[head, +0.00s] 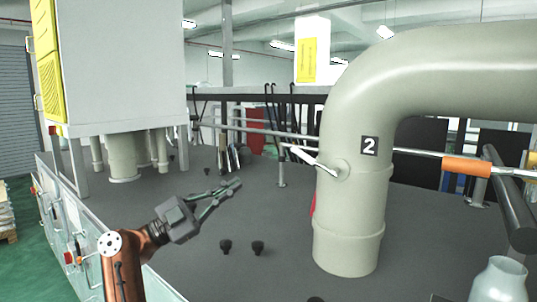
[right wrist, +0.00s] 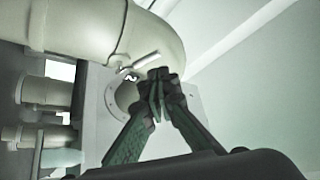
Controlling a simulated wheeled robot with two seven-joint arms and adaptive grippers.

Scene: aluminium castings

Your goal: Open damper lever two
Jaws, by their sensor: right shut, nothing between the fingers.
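Damper lever two (head: 312,158) is a pale handle on the left side of the thick beige pipe (head: 350,215), beside a black plate with a white 2 (head: 369,146). It slants up and left from its pivot on the pipe. My right gripper (head: 238,184) is shut and empty, left of the lever and lower in the picture, apart from it. In the right wrist view the closed fingertips (right wrist: 158,76) show in front of the pipe, with the lever (right wrist: 141,62) just beyond them and the number plate (right wrist: 131,78) partly beside them. My left gripper is not in view.
A horizontal rod with an orange sleeve (head: 466,166) runs right of the pipe. Small dark knobs (head: 257,247) stand on the grey deck (head: 300,275). A large white cabinet (head: 115,60) stands at left. The deck between gripper and pipe is mostly clear.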

